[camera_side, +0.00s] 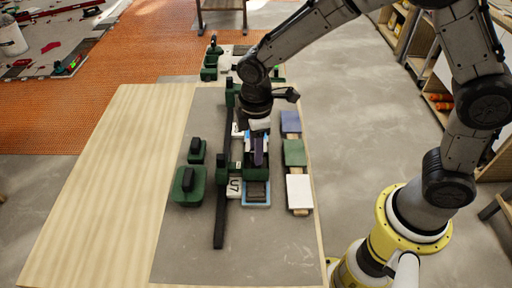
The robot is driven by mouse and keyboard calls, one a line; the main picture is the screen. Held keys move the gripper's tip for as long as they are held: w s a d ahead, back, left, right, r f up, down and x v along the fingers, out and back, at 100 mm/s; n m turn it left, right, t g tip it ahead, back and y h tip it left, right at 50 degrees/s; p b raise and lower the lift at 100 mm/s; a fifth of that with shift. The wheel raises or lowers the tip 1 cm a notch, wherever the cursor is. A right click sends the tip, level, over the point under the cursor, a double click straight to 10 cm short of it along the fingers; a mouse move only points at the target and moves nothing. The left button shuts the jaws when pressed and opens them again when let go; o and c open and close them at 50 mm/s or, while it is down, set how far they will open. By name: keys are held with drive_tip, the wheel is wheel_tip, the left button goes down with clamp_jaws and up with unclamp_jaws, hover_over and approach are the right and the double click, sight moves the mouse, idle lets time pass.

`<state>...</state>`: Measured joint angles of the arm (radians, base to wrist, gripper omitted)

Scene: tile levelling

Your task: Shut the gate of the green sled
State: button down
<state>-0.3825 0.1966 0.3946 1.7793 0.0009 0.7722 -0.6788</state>
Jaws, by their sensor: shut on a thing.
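My gripper (258,150) points down over the sled's right part. It is shut on a small dark purplish piece (258,158), just above a blue-rimmed tray (257,198). Whether this piece is the sled's gate I cannot tell. The gate's position is too small and partly hidden by my gripper to read.
Blue (290,122), green (294,153) and white (299,190) tiles lie on a wooden strip to the right. Two green handled blocks (188,187) stand at left. More green parts (211,68) stand at the back.

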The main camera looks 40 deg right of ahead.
drive_tip(key=shift+r, duration=0.15)
drive_tip(key=c, duration=0.5)
unclamp_jaws()
wheel_tip(320, 180, up, 14)
idle(0.3)
